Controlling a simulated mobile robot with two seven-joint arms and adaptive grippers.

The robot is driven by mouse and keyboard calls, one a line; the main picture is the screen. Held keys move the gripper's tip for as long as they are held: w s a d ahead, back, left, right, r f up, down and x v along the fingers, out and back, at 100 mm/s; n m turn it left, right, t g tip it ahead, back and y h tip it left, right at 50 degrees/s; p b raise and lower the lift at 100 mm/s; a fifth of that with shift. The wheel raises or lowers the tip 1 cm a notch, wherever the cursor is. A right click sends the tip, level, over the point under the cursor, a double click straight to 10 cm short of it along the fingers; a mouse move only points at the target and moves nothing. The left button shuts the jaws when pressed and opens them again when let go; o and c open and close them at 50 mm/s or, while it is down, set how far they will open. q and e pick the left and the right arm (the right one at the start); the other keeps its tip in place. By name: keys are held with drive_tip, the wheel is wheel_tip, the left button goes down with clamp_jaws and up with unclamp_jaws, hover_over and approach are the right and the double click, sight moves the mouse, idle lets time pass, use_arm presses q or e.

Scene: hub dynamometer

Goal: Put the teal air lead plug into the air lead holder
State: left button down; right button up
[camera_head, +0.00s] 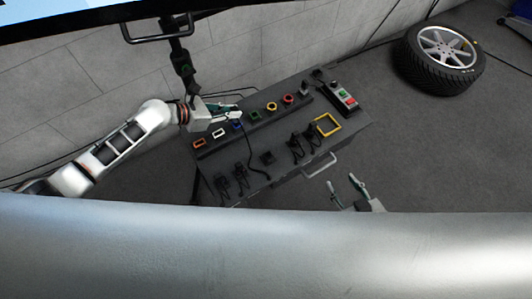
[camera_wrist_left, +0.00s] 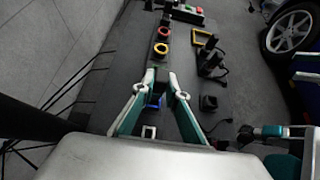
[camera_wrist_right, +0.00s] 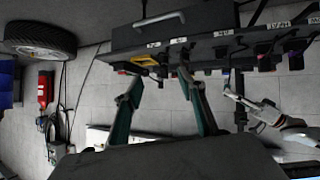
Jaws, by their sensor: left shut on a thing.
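My left gripper (camera_head: 232,108) is over the back-left part of the dark bench, above a row of coloured frames. In the left wrist view its fingers (camera_wrist_left: 161,76) close on a small dark thing at the tips, apparently the air lead plug, mostly hidden by the fingers. A black lead (camera_head: 250,150) runs from below this gripper over the bench top. The green frame (camera_head: 255,115), possibly the air lead holder, is just right of the gripper; I cannot tell for sure. My right gripper (camera_head: 342,184) is open and empty in front of the bench; its fingers spread in the right wrist view (camera_wrist_right: 158,75).
The row also has orange (camera_head: 199,142), white (camera_head: 218,132), blue (camera_head: 238,125), yellow (camera_head: 271,106) and red (camera_head: 288,99) frames. Several black plugs (camera_head: 240,173) stand along the front. A yellow square frame (camera_head: 327,124) and a button box (camera_head: 342,97) are at the right. A wheel (camera_head: 441,57) lies beyond.

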use_arm(q)
drive_tip(key=shift+s+d+r+p, duration=0.15)
drive_tip(key=shift+s+d+p, duration=0.05)
drive_tip(key=shift+d+p, duration=0.1)
drive_tip(key=s+d+p, duration=0.9)
drive_tip(key=s+d, duration=0.1)
drive_tip(key=d, duration=0.1)
drive_tip(key=shift+s+p, duration=0.2)
drive_tip(key=shift+p, duration=0.2)
use_arm(e)
wheel_tip(320, 180, up, 7)
drive_tip(key=s, duration=0.1)
drive_tip(key=shift+s+m, duration=0.3)
drive_tip(key=shift+s, duration=0.1)
idle(1.0)
use_arm(q)
drive_tip(key=shift+d+f, duration=0.1)
drive_tip(key=shift+f, duration=0.2)
use_arm(e)
drive_tip(key=shift+f, duration=0.25)
use_arm(q)
drive_tip(key=shift+f+b, duration=1.75)
drive_tip(key=shift+f, duration=0.05)
use_arm(e)
wheel_tip(320, 180, down, 3)
drive_tip(key=shift+f, duration=0.1)
